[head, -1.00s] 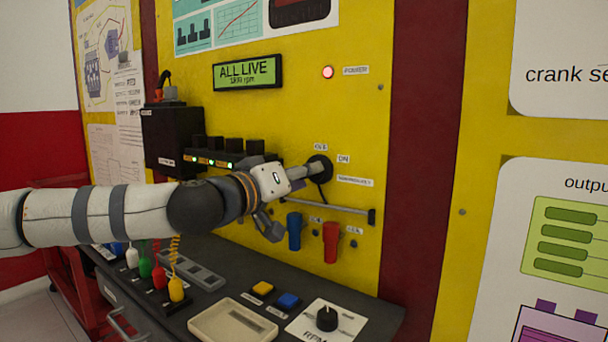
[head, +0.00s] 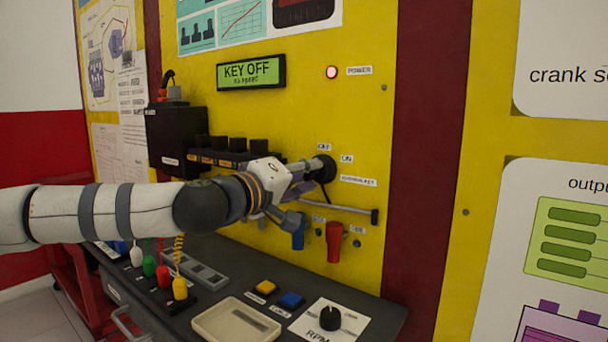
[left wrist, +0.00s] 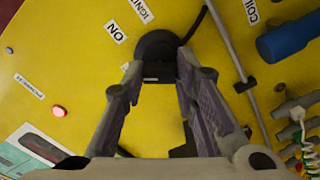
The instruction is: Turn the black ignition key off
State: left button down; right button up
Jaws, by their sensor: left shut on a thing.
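The black ignition switch (head: 325,168) is on the yellow panel, between the OFF and ON labels. In the left wrist view its round black body (left wrist: 157,45) lies just beyond my fingertips. My left gripper (head: 308,177) reaches it from the left and is closed on the black ignition key (left wrist: 152,74), between the two fingertips. The gripper is rolled, and its fingers hide much of the key in the head view. The display (head: 251,73) reads KEY OFF. My right gripper is in neither view.
A grey bar (head: 345,211) runs below the switch, with a blue plug (head: 299,236) and a red plug (head: 334,242) hanging under it. The bench holds an RPM knob (head: 330,318), blue and yellow buttons, and a beige tray (head: 240,335). The red power lamp (head: 331,72) is lit.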

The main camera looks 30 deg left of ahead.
pick_arm(q)
jog(key=n, duration=0.6)
jog(key=shift+r, duration=0.1)
jog(key=shift+n, duration=0.4)
dwell(0.3)
jog(key=c, duration=1.4)
grip_release()
jog(key=shift+c, duration=0.2)
jog(key=shift+o, duration=0.8)
jog(key=shift+w+d, duration=0.1)
jog(key=shift+w, duration=0.05)
jog(key=s, duration=0.7)
jog(key=shift+s+a, duration=0.3)
